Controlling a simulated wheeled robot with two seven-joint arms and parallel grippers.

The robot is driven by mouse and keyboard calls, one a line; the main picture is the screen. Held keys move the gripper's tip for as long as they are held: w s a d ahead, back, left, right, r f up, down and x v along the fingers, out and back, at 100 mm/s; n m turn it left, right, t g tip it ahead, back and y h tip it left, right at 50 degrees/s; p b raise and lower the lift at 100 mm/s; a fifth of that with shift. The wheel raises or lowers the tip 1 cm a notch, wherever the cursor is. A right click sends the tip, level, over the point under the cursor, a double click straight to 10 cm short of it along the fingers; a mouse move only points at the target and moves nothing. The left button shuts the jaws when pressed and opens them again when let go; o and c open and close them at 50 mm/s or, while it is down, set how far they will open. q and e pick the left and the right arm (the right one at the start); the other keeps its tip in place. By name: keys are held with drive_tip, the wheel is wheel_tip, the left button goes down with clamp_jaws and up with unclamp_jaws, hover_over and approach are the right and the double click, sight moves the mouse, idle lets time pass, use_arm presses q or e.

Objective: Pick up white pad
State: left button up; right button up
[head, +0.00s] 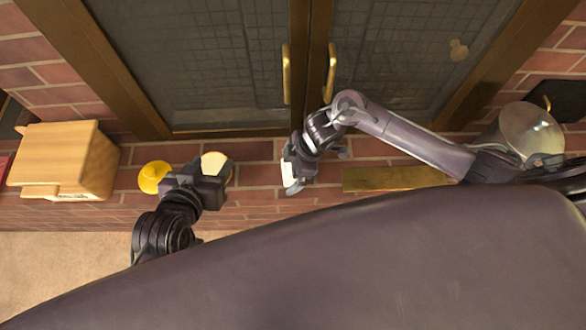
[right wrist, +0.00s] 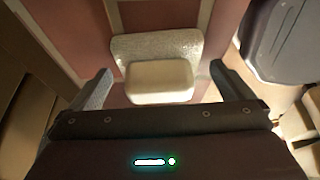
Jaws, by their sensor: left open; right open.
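The white pad (right wrist: 160,82) is a pale rounded block in the right wrist view, lying against a grey speckled piece (right wrist: 155,46). It sits between the two spread fingers of my right gripper (right wrist: 160,76), with a gap on each side. In the head view the white pad (head: 289,178) shows only partly, beside and under my right gripper (head: 299,168), above the brick ledge. My left gripper (head: 203,178) is open over the ledge, between a yellow object and a round cream-topped object; whether it touches either is unclear.
The yellow object (head: 153,177) and the cream-topped object (head: 214,163) stand on the brick ledge (head: 262,174). A wooden box (head: 63,160) is at the left. Glass doors (head: 215,65) stand behind.

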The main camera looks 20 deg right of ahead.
drive_tip(key=c, duration=1.1)
drive_tip(key=shift+o, duration=0.2)
